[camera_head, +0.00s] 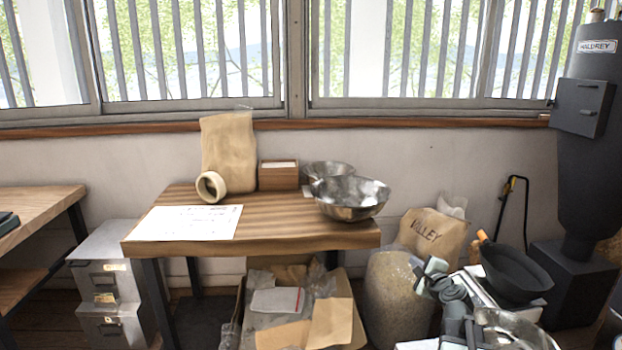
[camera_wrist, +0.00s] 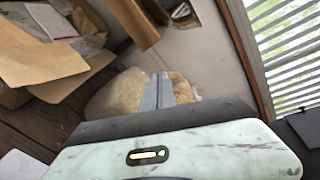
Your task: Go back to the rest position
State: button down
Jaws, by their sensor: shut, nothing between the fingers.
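My gripper (camera_wrist: 158,92) is at the middle of the wrist view, its two grey fingers pressed together with nothing between them. In the head view my folded grey-green arm (camera_head: 455,300) is at the lower right, in front of the pale sack and right of the wooden table (camera_head: 300,232). The fingers are in front of a pale sack (camera_wrist: 117,92) and a brown bag (camera_wrist: 183,88) in the wrist view. They appear apart from both.
A cardboard box (camera_head: 338,335) of packaging is under the table. A paper bag (camera_head: 228,150), a wooden box (camera_head: 278,176) and metal bowls (camera_head: 352,200) stand on the table. A black pan (camera_head: 515,272) and a dark roaster (camera_head: 590,140) are at the right. Drawers (camera_head: 108,275) stand left.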

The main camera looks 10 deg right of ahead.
jog(key=s+a+f+n+g+y, duration=0.1)
jog(key=a+f+n+g+y, duration=0.2)
jog(key=a, duration=0.6)
jog(key=s+a+f+n+g, duration=0.1)
jog(key=s+a+f+n, duration=0.15)
jog(key=a+n, duration=0.45)
jog(key=a+f+n+g+y, duration=0.2)
jog(key=a+f, duration=0.2)
jog(key=a, duration=0.7)
jog(key=s+a+f+n+g+h, duration=0.1)
jog(key=s+a+f+n+g, duration=0.4)
jog(key=s, duration=0.3)
jog(key=s+d+f+n+g+h, duration=0.4)
jog(key=s+d+n, duration=0.1)
jog(key=s+d, duration=0.35)
notch_tip(320, 180, up, 28)
jog(key=s+p, duration=0.1)
jog(key=p, duration=2.6)
jog(key=shift+s+a+n+p, duration=0.15)
jog(key=shift+a+n+p, duration=0.2)
jog(key=shift+n, duration=0.05)
jog(key=shift+d, duration=0.1)
